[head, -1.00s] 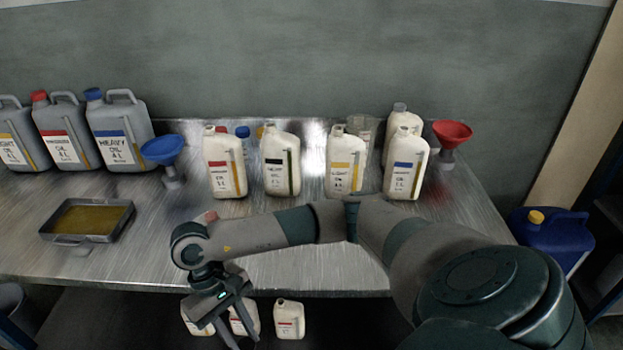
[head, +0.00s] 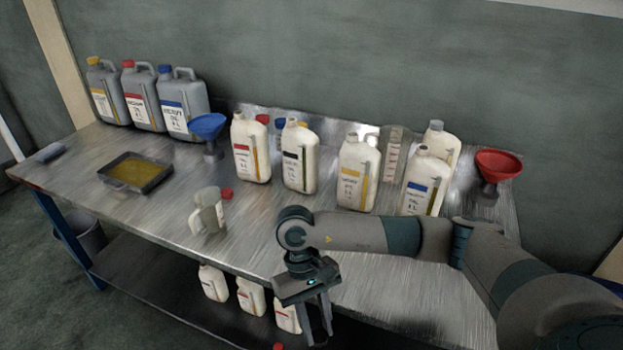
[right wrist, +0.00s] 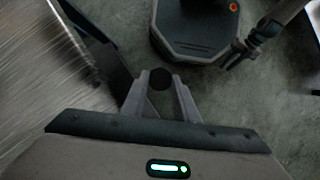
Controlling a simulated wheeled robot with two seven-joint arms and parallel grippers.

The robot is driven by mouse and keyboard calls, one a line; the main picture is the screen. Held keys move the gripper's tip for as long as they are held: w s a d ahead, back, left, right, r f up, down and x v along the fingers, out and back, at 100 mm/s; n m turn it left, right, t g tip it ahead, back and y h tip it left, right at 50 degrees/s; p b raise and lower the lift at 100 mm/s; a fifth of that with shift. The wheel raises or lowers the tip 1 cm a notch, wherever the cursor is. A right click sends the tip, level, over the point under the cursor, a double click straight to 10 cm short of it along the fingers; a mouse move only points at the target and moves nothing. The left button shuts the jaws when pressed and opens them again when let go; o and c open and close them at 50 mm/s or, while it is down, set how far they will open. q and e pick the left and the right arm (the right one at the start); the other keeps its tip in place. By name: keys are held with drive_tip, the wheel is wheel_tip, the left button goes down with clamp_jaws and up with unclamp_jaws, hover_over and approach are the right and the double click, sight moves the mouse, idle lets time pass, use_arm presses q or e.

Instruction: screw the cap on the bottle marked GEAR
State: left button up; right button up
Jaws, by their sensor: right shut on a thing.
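Four pale bottles stand in a front row with red, black, yellow and blue labels. The label print is too small to read, so I cannot confirm which says GEAR. The black-labelled bottle (head: 300,157) is upright with no cap visible on its neck. My right gripper (head: 315,335) hangs in front of the table's front edge, pointing down, apart from the bottles. The right wrist view shows its fingers (right wrist: 160,82) shut on a small round black cap (right wrist: 160,77). What looks like my left gripper (right wrist: 235,55) shows small and dark there; its jaws are unclear.
Blue (head: 208,127) and red (head: 498,165) funnels flank the bottles. An oil tray (head: 136,172) and grey canisters are left. Smaller bottles stand below. The front middle tabletop is clear.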

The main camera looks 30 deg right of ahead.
drive_tip(key=shift+s+d, duration=0.1)
drive_tip(key=shift+d, duration=0.05)
use_arm(q)
drive_tip(key=shift+w+r, duration=0.15)
drive_tip(key=shift+w, duration=0.25)
